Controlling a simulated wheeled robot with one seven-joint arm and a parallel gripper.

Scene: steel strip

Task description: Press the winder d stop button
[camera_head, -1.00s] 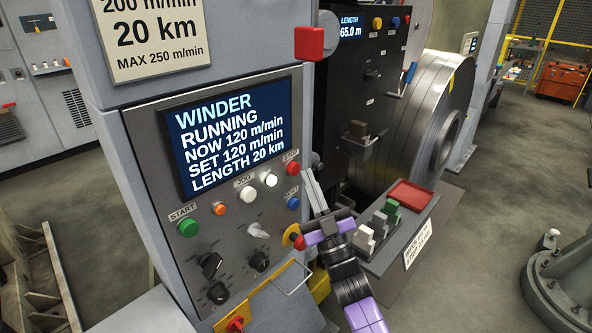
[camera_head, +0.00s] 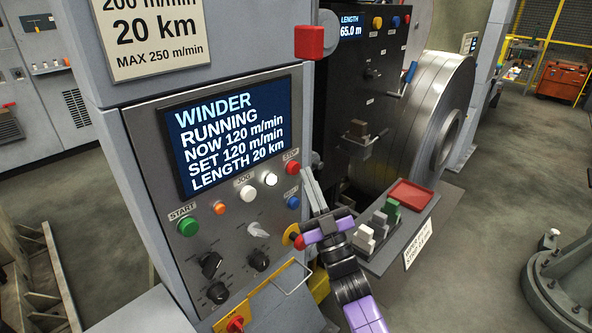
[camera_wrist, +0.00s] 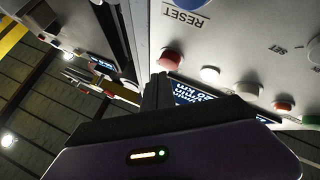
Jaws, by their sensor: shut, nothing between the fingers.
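The red button under the STOP label (camera_head: 292,167) is at the upper right of the winder panel. It also shows in the wrist view as a red button (camera_wrist: 171,60). My gripper (camera_head: 305,172) is shut and empty, its narrow fingers pointing up just to the right of the red button. In the wrist view my gripper (camera_wrist: 159,78) has its fingertips close beside and below that button; I cannot tell whether they touch. The winder screen (camera_head: 228,130) reads RUNNING, now 120 m/min.
Near the red button are a white lamp (camera_head: 270,179), a white jog button (camera_head: 248,193) and a blue reset button (camera_head: 293,202). A red-on-yellow button (camera_head: 299,241) sits beside my wrist. A shelf with a red tray (camera_head: 410,195) and the steel coil (camera_head: 425,125) stand to the right.

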